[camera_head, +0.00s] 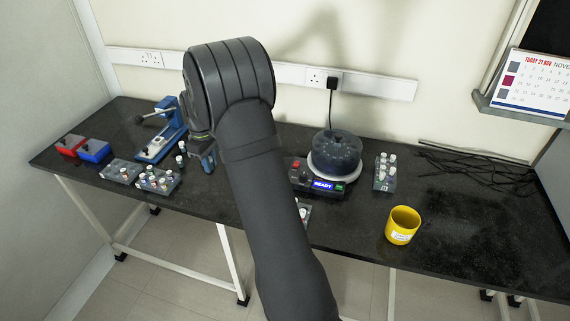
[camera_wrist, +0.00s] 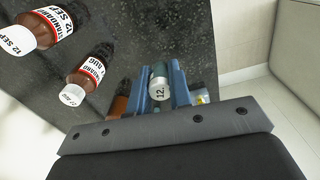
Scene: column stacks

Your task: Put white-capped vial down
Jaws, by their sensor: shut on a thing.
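My gripper (camera_wrist: 164,90) is shut on a white-capped vial (camera_wrist: 160,91) in the wrist view. The cap has dark marks reading "12" and faces the camera; the vial's body runs away between the two blue fingers. In the head view my gripper (camera_head: 206,161) is over the left half of the bench, right of the blue press-like device (camera_head: 163,140). The held vial cannot be made out there. I cannot tell whether the vial touches the bench.
Brown bottles with white caps (camera_wrist: 92,70) are left of the fingers. Vial racks (camera_head: 157,182) stand front left, beside red and blue boxes (camera_head: 94,151).

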